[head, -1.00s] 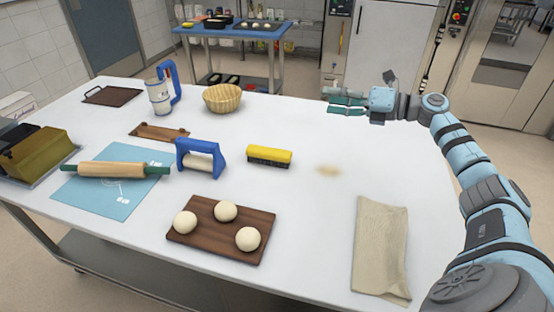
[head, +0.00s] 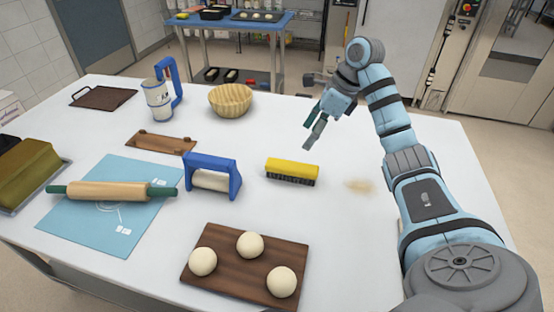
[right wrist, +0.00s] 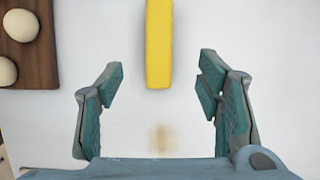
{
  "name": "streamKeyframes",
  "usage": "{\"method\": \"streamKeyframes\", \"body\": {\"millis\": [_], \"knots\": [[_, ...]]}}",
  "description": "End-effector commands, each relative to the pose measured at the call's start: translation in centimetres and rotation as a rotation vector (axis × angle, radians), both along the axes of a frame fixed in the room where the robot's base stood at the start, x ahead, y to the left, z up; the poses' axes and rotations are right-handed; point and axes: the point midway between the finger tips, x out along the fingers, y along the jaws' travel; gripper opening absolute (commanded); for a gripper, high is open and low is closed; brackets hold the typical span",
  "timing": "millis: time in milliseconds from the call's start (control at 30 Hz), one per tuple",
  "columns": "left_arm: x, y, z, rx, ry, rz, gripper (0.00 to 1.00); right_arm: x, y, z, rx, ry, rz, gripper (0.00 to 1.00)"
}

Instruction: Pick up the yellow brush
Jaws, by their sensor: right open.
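The yellow brush (head: 292,169) lies on the white table with its dark bristles down, right of the blue-handled tool. In the right wrist view the yellow brush (right wrist: 159,45) points lengthwise toward the gap between my fingers, its near end just beyond the fingertips. My right gripper (head: 313,132) is open and empty, held above the table behind and slightly right of the brush. Its two green fingers also show in the right wrist view (right wrist: 160,77), apart from the brush. My left gripper is out of view.
A blue-handled tool (head: 212,162) stands left of the brush. A wooden board (head: 232,270) with dough balls lies in front. A rolling pin (head: 112,191) rests on a blue mat (head: 70,225). A basket (head: 231,100) stands behind. A tan smudge (head: 359,186) marks the otherwise clear table right of the brush.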

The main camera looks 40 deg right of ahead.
Motion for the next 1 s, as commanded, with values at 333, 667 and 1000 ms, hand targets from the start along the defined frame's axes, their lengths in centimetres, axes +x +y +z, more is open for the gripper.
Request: {"method": "streamKeyframes", "body": {"millis": [333, 667, 1000], "knots": [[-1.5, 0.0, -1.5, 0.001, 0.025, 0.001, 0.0, 1.1, 0.9, -6.8, -0.008, 0.008, -0.018, 0.6], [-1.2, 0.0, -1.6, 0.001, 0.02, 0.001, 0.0, 2.8, 2.2, -11.9, -0.006, 0.008, -0.018, 0.6], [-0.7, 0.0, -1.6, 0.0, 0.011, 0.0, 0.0, 3.5, 2.6, -13.4, -0.008, 0.005, -0.015, 0.57]]}}
